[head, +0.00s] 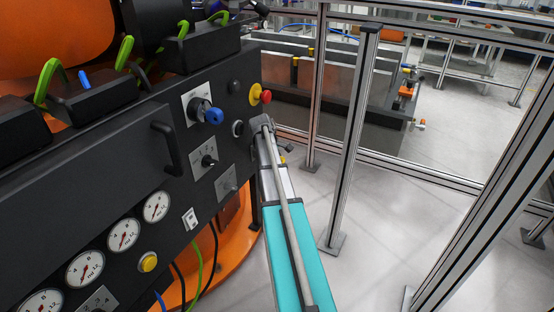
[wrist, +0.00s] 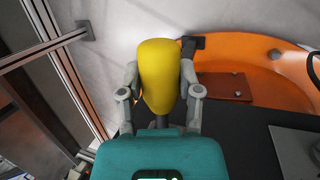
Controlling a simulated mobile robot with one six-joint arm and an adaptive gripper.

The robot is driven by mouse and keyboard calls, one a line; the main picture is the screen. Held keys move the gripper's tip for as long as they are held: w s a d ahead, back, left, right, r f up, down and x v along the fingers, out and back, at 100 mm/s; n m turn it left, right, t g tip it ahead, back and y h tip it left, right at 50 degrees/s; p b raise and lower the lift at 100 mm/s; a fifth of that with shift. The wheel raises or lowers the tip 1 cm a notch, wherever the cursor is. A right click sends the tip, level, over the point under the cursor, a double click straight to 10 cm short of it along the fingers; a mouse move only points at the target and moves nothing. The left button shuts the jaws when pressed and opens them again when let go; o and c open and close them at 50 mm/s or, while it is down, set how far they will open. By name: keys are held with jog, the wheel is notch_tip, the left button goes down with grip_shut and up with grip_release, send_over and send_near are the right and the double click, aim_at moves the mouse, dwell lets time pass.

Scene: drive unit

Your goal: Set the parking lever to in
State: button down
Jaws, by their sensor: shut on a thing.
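The rounded yellow handle (wrist: 159,76), which I take for the parking lever's grip, stands in the middle of the wrist view. My gripper (wrist: 160,88) has one grey finger on each side of it and is shut on it. A dark stem shows below the handle, above my teal gripper body. In the head view my arm runs up to the right end of the dark panel (head: 150,222). Only a small yellow patch (head: 283,160) shows there beside my arm, and my fingers are mostly hidden. The lever's position marks are not readable.
The panel carries a blue knob (head: 214,116), a red button on a yellow base (head: 266,96), a black handle (head: 168,148) and several gauges. A metal fence post (head: 351,140) stands right of my arm.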

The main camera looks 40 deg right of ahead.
jog(key=shift+w+a, duration=0.1)
jog(key=shift+w, duration=0.05)
jog(key=shift+c, duration=1.3)
grip_release()
